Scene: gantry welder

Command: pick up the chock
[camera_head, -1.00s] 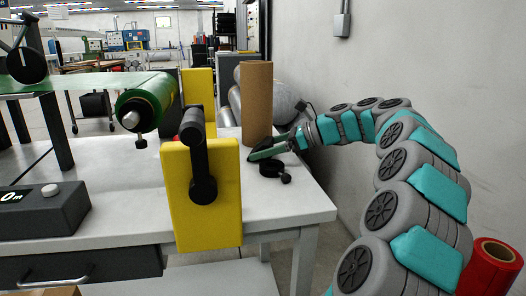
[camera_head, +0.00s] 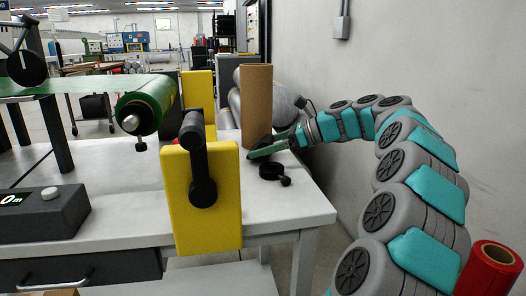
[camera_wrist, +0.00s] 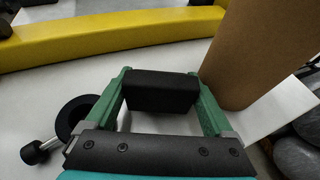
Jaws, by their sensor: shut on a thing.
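The chock is a black block; in the wrist view the chock (camera_wrist: 161,91) sits between the two green fingers of my gripper (camera_wrist: 163,88), which press on its two ends. In the head view my gripper (camera_head: 268,150) reaches in from the right over the table's far right corner. The dark chock (camera_head: 261,142) shows there only in part, next to the green fingers and close to the brown cardboard tube (camera_head: 257,105). I cannot tell clearly whether the chock's underside is clear of the white tabletop (camera_head: 115,190).
The tube stands just right of my gripper in the wrist view. A black ring with a knob (camera_head: 272,171) lies close by on the table. A yellow upright plate (camera_head: 218,228) with a black lever stands nearer. A green roll (camera_head: 146,103) is at left; the wall is at right.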

